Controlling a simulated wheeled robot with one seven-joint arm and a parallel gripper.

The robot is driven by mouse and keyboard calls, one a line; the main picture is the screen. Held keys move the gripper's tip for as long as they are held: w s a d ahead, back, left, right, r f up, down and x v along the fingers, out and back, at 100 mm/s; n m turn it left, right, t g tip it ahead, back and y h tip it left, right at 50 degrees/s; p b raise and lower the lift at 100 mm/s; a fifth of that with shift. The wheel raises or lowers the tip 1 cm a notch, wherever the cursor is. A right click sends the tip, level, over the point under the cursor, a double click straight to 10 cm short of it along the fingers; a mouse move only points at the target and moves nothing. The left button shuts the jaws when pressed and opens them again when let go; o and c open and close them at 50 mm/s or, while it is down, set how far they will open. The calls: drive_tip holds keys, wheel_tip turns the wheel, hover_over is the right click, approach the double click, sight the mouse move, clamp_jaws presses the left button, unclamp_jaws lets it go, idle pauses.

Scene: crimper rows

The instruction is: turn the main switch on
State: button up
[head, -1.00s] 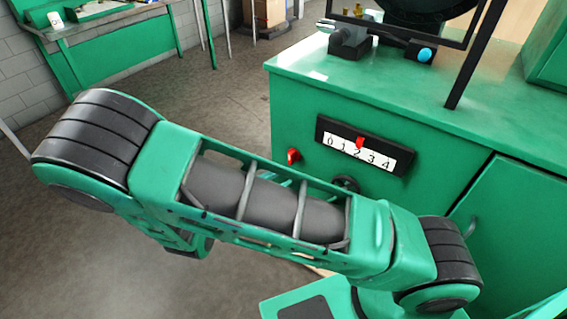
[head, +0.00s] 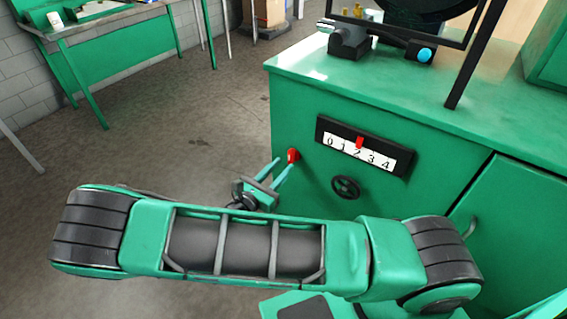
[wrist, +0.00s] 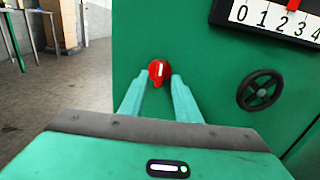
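The main switch is a red rotary knob (head: 293,156) on the green cabinet's front, near its left edge. In the wrist view the red knob (wrist: 158,72) carries a pale mark that looks close to upright. My gripper (head: 280,165) points at the knob from the lower left in the head view. In the wrist view my gripper (wrist: 161,82) is open, with one finger on each side of the knob's line. The fingertips are close to the knob; I cannot tell whether they touch it.
A black handwheel (head: 345,187) sits right of the knob, below a numbered scale (head: 358,152) with a red pointer at 2. A cabinet door handle (head: 470,228) is farther right. A green workbench (head: 130,38) stands at the back left. The floor between is clear.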

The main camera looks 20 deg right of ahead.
sight(289, 159)
drive_tip(key=shift+x, duration=1.75)
